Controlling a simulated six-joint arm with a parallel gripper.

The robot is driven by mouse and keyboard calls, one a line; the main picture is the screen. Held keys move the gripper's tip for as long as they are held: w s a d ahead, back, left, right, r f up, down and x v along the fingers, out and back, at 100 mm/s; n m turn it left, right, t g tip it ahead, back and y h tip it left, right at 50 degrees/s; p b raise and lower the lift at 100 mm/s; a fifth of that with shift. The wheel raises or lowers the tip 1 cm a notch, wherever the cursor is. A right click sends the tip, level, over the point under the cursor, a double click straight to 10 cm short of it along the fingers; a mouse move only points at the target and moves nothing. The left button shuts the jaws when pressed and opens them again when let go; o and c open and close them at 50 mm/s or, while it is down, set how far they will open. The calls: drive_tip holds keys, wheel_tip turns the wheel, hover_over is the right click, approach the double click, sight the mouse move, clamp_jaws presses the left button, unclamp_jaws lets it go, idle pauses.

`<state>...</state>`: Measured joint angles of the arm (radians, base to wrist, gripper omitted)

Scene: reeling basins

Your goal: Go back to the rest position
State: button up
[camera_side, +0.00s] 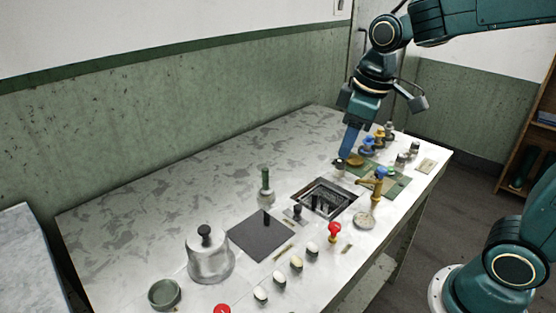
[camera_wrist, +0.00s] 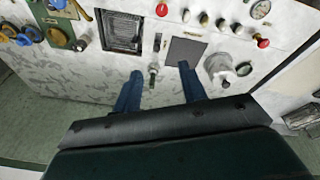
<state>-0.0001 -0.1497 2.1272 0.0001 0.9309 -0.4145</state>
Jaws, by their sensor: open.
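My gripper (camera_wrist: 160,88) shows in the wrist view as two blue fingers set well apart, with nothing between them. In the side view my gripper (camera_side: 345,157) hangs down over the far right part of the table, near a small dark-topped knob. The picture does not settle whether the fingertips touch anything there. The rest position is not marked in either view.
The table (camera_side: 150,195) holds a sunken basin (camera_side: 325,199), a dark square plate (camera_side: 264,235), a metal bell-shaped cover (camera_side: 210,258), several pale knobs, a red-topped knob (camera_side: 334,231) and blue and yellow valves (camera_side: 379,180). The table's left and back areas are bare.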

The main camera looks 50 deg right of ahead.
drive_tip(key=s+m+t, duration=0.3)
drive_tip(key=s+m, duration=0.1)
drive_tip(key=s, duration=1)
drive_tip(key=shift+r+m, duration=0.4)
drive_tip(key=shift+r, duration=0.05)
idle(0.3)
